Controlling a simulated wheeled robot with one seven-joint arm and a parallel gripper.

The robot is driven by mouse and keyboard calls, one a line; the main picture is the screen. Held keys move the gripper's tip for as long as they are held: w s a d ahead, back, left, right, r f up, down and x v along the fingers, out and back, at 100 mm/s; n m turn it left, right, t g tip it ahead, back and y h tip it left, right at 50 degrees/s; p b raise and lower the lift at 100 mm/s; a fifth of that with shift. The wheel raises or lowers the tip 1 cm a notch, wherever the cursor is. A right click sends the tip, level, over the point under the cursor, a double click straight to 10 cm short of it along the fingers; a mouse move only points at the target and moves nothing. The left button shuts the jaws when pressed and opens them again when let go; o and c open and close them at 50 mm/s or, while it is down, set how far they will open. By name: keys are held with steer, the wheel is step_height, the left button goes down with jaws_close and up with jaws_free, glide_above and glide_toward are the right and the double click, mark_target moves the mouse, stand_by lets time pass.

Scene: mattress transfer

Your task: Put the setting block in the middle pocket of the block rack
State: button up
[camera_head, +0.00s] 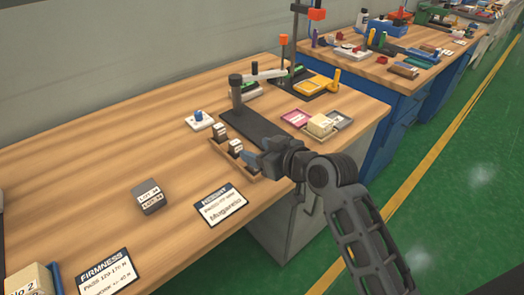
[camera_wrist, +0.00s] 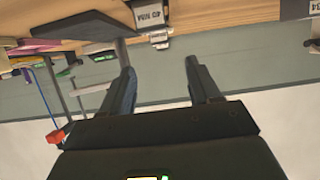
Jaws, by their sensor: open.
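The block rack (camera_head: 253,179) is a low wooden tray near the table's front edge. Two dark blocks with white labels stand in it: a farther block (camera_head: 219,131) and a nearer block (camera_head: 235,148), about mid-rack. I cannot tell for certain which is the setting block, or the exact pocket of the nearer one. My gripper (camera_head: 258,160) is beside the nearer block, over the rack's right part, which it hides. In the wrist view my gripper (camera_wrist: 164,85) is open with nothing between its fingers. A block labelled 40 MM (camera_wrist: 150,18) shows beyond the fingertips.
A grey lot box (camera_head: 150,197) and two sign cards (camera_head: 220,205) (camera_head: 105,272) are to the left. A dark stand (camera_head: 237,95) is behind the rack. Trays, one with a pale block (camera_head: 320,125), are to the right. The wooden table (camera_head: 110,150) is clear at back left.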

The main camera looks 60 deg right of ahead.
steer(key=shift+s+a+r, duration=0.1)
steer(key=shift+s+r, duration=0.1)
steer(key=shift+s, duration=0.2)
steer(key=s+a+f, duration=0.1)
steer(key=a, duration=0.1)
steer(key=s+a, duration=0.1)
steer(key=a, duration=0.1)
steer(key=s+a+f, duration=0.1)
steer(key=s+a, duration=0.1)
steer(key=shift+f, duration=0.35)
steer(key=s+a+r+n+y, duration=0.1)
steer(key=s+a+r, duration=0.1)
steer(key=s+a, duration=0.2)
steer(key=s+a+r+n+t+y, duration=0.1)
steer(key=s+a, duration=0.4)
steer(key=s, duration=0.6)
steer(key=s+a+r+n+y, duration=0.1)
steer(key=s+a+r, duration=0.2)
steer(key=s, duration=0.4)
steer(key=shift+s+a+t+y, duration=0.3)
steer(key=shift+a+t+y, duration=0.1)
steer(key=shift+a, duration=0.5)
steer(key=shift+c, duration=0.3)
